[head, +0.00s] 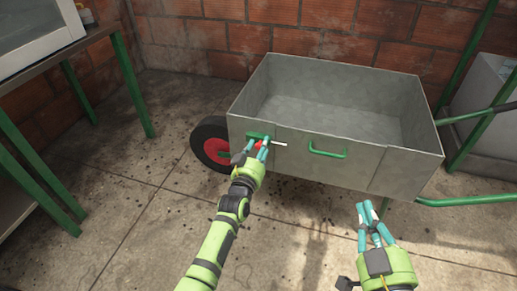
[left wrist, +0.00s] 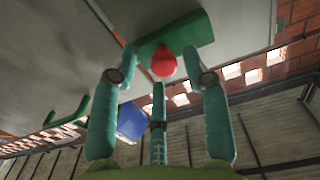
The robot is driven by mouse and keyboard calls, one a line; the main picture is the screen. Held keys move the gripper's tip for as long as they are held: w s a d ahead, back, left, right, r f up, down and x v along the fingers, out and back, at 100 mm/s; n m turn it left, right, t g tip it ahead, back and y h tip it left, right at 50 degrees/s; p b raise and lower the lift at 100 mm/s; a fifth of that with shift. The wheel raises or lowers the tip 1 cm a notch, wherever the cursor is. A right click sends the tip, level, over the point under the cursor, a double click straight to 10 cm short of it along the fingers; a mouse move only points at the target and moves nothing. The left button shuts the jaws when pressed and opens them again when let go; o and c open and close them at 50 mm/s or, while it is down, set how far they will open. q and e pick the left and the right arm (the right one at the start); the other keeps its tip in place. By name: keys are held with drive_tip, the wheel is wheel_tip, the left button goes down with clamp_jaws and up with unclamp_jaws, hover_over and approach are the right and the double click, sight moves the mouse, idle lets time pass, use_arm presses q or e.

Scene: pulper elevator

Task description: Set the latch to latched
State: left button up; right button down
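The latch is a green piece (head: 256,136) with a red knob (head: 258,145) on the front wall of a grey metal cart (head: 315,165), near its left end. A thin pale rod (head: 278,143) extends right from it. My left gripper (head: 262,150) is at the latch. In the left wrist view its fingers are apart, one on each side of the red knob (left wrist: 164,62), with the green piece (left wrist: 190,35) behind. I cannot tell whether a finger touches the knob. My right gripper (head: 372,206) is empty and looks open, in front of the cart's right part, away from the latch.
A green handle (head: 328,153) is on the cart's front wall, right of the latch. A black wheel with a red hub (head: 214,148) is at the cart's left. A green-legged table (head: 70,55) stands at the left. The floor in front is clear.

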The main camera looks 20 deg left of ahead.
use_arm(q)
drive_tip(key=shift+s+a+f, duration=0.1)
drive_tip(key=s, duration=1.2)
drive_tip(key=shift+a, duration=0.15)
drive_tip(key=shift+w, duration=0.1)
